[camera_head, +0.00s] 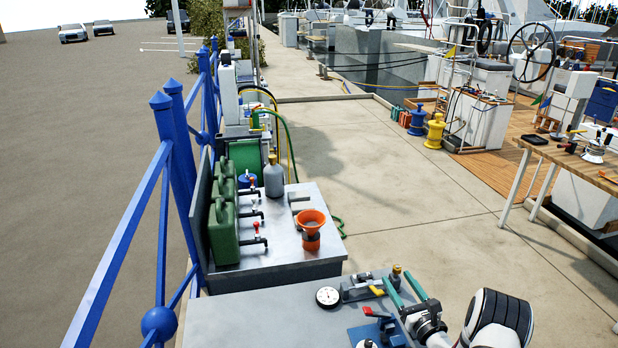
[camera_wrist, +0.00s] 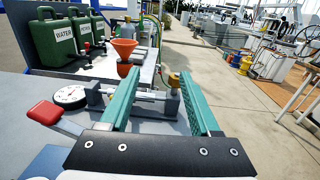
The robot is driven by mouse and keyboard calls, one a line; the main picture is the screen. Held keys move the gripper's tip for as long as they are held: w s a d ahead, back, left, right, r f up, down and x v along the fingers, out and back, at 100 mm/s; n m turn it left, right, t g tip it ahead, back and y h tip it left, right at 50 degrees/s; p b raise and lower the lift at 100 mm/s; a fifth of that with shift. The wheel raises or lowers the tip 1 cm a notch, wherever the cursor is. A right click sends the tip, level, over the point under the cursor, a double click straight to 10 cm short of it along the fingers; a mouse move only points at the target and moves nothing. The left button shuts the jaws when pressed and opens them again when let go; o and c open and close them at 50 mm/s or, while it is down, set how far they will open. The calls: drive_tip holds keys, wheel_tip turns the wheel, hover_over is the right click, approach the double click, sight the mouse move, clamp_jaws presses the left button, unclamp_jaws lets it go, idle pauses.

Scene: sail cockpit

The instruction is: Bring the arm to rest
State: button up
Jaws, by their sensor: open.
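My gripper (camera_head: 404,291) has two green fingers and is open, with nothing between them. It is above the grey bench top (camera_head: 240,318) at the lower middle of the head view. In the wrist view my gripper (camera_wrist: 160,100) points over the bench towards a small metal fixture with a brass-topped post (camera_wrist: 173,92). That post is beyond the fingers and I see no contact. The fixture also shows in the head view (camera_head: 362,290), close to the fingertips. Part of the bench is hidden behind my arm.
A round dial gauge (camera_head: 328,297) and a red-handled blue device (camera_head: 375,328) are near my gripper. A blue railing (camera_head: 160,200) is left; open pavement (camera_head: 400,205) lies right, before a wooden table (camera_head: 570,155).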

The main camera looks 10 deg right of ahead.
drive_tip(key=s+a+r+n+g+y, duration=0.1)
drive_tip(key=a+r+n+g+y, duration=0.2)
drive_tip(key=a+r+n+y, duration=0.6)
drive_tip(key=s+a+r+n+g+y, duration=0.25)
drive_tip(key=a+r, duration=0.25)
drive_tip(key=a, duration=0.8)
drive_tip(key=s+a+r+n+g, duration=0.4)
drive_tip(key=s+a+n+g, duration=0.45)
drive_tip(key=s+a, duration=0.25)
drive_tip(key=s+a+n+g+h, duration=0.2)
drive_tip(key=s+n+g+h, duration=0.35)
drive_tip(key=s, duration=1.05)
drive_tip(key=s+d+f+n+t+h, duration=0.1)
drive_tip(key=s+d+f+n+h, duration=0.2)
drive_tip(key=s+d+n+h, duration=0.1)
drive_tip(key=s+d+h, duration=0.1)
drive_tip(key=s+d, duration=0.1)
drive_tip(key=s, duration=0.1)
drive_tip(key=shift+s+d, duration=0.3)
drive_tip(key=shift+d, duration=0.05)
